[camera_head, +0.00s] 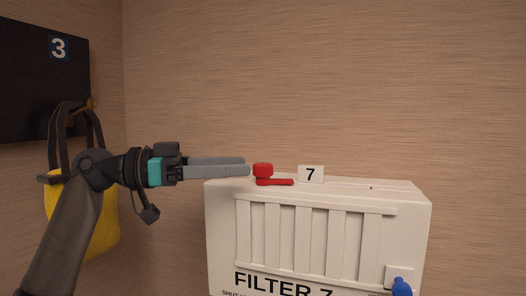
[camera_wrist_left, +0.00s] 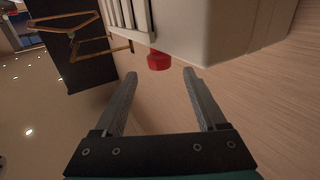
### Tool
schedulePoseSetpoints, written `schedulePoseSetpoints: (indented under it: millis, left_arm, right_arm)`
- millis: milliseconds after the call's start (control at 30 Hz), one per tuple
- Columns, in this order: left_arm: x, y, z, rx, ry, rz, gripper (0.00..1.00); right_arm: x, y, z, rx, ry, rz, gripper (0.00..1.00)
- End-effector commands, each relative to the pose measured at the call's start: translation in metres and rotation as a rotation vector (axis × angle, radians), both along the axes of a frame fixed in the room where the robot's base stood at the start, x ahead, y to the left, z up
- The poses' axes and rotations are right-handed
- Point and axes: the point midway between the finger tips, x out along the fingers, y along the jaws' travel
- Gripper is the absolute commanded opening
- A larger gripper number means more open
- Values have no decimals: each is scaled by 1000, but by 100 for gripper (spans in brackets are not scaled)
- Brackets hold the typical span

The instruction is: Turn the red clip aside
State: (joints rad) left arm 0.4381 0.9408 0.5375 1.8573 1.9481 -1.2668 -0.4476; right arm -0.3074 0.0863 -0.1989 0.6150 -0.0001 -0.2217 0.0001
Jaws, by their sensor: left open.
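The red clip (camera_head: 263,170) is on the top left of the white filter box (camera_head: 222,238). It has a round red knob, and a flat red arm reaches right along the box top towards the number 7 tag. My left gripper (camera_head: 248,167) comes in from the left at about the knob's height, its fingertips close to the knob's left side. In the left wrist view the gripper (camera_wrist_left: 160,78) is open and empty, and the red knob (camera_wrist_left: 159,60) shows just beyond the fingertips, between them. I cannot tell whether a fingertip touches the knob. My right gripper is not in view.
A number 7 tag (camera_head: 311,174) stands on the box behind the clip's arm. A blue knob (camera_head: 401,287) is at the box's lower right. A yellow bag (camera_head: 104,232) hangs from a dark panel (camera_head: 40,85) marked 3 at left. The air above the box is clear.

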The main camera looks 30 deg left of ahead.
Motion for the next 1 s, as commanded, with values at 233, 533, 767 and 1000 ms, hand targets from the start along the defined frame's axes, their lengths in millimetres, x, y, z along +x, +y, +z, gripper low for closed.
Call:
schedulePoseSetpoints:
  millis: [233,533,767,1000]
  left_arm:
    - [27,-30,3,-2,-1,-2,74]
    - [38,-42,0,-1,-1,-1,74]
    - [39,-42,0,-1,-1,0,74]
    - [38,-42,0,-1,-1,0,46]
  right_arm:
    - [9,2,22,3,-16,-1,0]
    - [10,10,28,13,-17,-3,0]
    - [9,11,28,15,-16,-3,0]
    - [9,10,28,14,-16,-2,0]
